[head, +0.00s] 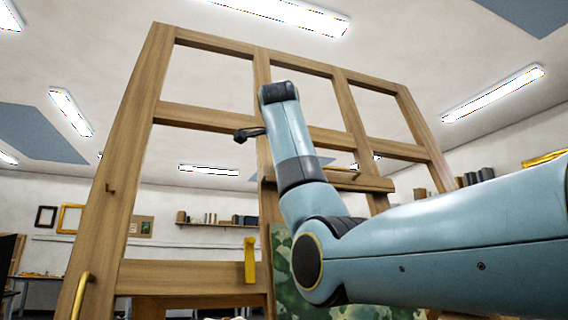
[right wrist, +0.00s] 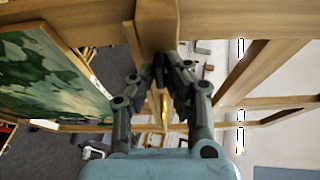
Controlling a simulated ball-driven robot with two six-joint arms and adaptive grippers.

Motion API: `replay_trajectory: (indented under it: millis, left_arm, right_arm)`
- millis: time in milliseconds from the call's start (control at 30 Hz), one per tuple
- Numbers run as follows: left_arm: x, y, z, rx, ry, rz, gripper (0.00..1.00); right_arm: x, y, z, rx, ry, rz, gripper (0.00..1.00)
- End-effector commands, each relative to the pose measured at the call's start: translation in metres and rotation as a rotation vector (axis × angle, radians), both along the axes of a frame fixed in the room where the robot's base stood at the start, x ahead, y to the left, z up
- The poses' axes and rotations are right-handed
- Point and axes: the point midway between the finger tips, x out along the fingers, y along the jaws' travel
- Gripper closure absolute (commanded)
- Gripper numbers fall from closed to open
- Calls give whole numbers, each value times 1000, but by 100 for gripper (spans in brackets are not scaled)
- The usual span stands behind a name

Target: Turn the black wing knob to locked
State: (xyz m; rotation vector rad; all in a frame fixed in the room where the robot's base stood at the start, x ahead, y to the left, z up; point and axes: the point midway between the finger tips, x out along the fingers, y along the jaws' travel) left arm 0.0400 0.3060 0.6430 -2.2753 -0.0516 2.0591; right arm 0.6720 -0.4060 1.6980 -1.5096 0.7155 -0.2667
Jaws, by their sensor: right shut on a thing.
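My right gripper (right wrist: 166,76) is seen in the right wrist view, its two dark fingers closed in together at a wooden post (right wrist: 157,22). A small black piece between the fingertips, the black wing knob (right wrist: 158,60), is held there. The fingers hide most of it, so its angle cannot be read. In the head view my right arm comes in from the right and hides the grip. A small black shape juts out left of my arm; I cannot tell whether it is knob or finger. My left gripper is not in view.
A large wooden easel frame (head: 142,90) stands close in front. A green painting (head: 284,285) is low behind my arm and also shows in the wrist view (right wrist: 50,75). A yellow piece (head: 250,260) and brass handle (head: 80,295) are on the frame's lower left.

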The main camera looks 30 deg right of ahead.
Motion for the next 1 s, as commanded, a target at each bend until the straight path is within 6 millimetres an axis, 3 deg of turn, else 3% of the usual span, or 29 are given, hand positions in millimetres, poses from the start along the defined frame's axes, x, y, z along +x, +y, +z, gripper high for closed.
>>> replay_trajectory:
  millis: [233,267,433,767,1000]
  left_arm:
    - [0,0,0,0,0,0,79]
    - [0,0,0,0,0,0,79]
    - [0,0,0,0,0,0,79]
    - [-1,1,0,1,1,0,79]
    - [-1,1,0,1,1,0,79]
  right_arm:
    - [0,0,2,0,-5,1,100]
    - [0,0,2,0,-5,1,86]
    - [0,0,1,0,-4,1,66]
    - [-4,4,3,-1,-4,1,66]
    - [-39,31,15,0,-8,5,66]
